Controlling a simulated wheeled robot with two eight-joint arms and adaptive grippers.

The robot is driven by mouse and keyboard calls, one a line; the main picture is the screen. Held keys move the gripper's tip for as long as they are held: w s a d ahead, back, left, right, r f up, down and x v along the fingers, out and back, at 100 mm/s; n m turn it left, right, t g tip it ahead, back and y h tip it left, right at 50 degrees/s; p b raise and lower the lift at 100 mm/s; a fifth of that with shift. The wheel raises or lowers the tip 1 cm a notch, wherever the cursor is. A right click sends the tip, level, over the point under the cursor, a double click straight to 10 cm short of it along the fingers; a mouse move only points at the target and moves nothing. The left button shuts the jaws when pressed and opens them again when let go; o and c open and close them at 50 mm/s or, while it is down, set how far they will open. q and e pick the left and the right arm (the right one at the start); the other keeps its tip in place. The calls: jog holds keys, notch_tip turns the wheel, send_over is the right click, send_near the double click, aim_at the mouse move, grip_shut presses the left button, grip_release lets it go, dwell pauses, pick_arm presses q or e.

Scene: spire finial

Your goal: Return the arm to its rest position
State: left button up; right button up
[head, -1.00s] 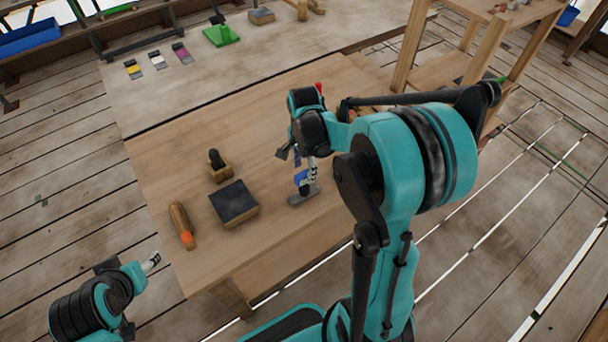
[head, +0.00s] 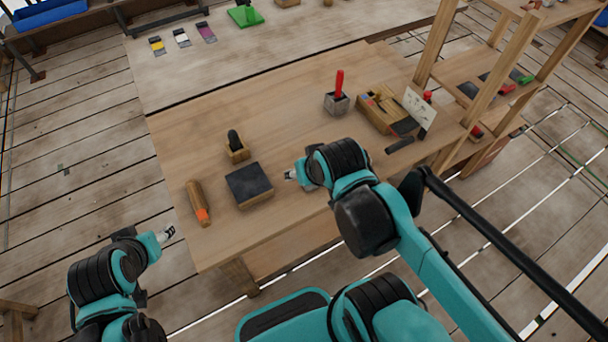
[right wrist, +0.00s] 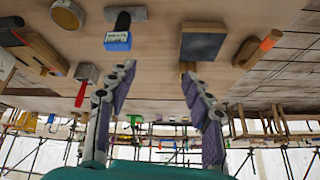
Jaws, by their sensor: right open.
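My right gripper (head: 292,174) is over the front part of the wooden table (head: 290,107), mostly hidden by its own arm in the head view. In the right wrist view its two fingers (right wrist: 158,95) are apart with nothing between them. A blue piece with a pale label (right wrist: 118,41) stands on a dark part and grey base in that view, apart from the fingers. My own arm hides most of it in the head view. My left gripper (head: 167,234) is at the lower left, off the table's edge; its finger opening is too small to tell.
A dark-topped block (head: 249,184), a small wooden block with a black knob (head: 237,147) and an orange-banded wooden handle (head: 198,203) lie left on the table. A red stick in a grey holder (head: 337,95) and a wooden box (head: 384,112) stand right, near shelves (head: 485,75).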

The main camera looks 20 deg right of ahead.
jog(key=shift+s+a+n+t, duration=0.45)
jog(key=shift+s+n, duration=0.1)
jog(key=shift+n, duration=0.35)
jog(key=shift+f, duration=0.15)
notch_tip(320, 180, down, 4)
jog(key=b, duration=0.4)
jog(key=shift+f+b, duration=0.25)
jog(key=shift+b, duration=0.1)
